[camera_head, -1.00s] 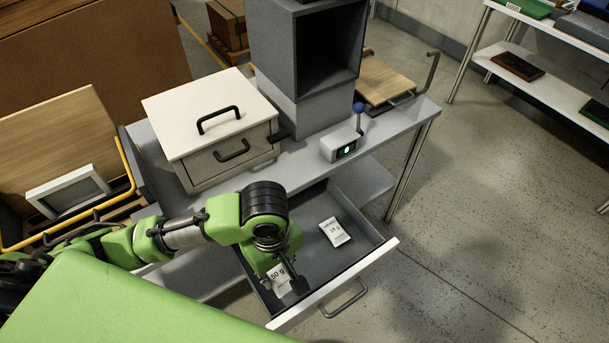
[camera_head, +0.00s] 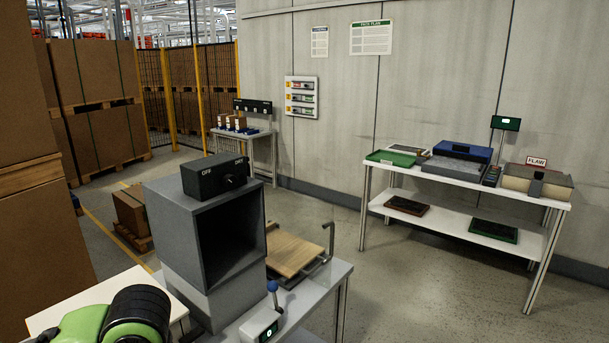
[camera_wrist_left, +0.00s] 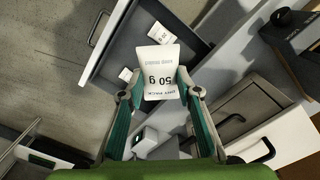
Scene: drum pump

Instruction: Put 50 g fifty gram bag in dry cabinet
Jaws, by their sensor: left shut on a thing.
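The white 50 g bag (camera_wrist_left: 160,75) is between the fingers of my left gripper (camera_wrist_left: 157,88) in the left wrist view. The gripper is shut on it and holds it above the open grey drawer (camera_wrist_left: 120,45). My right gripper is not in view.
Another white bag (camera_wrist_left: 162,33) and a smaller white item (camera_wrist_left: 126,75) lie in the drawer. A small display box (camera_head: 262,326) and a wooden board (camera_head: 293,254) are on the grey table (camera_head: 318,290). A white shelf table (camera_head: 465,189) stands right, with clear floor between.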

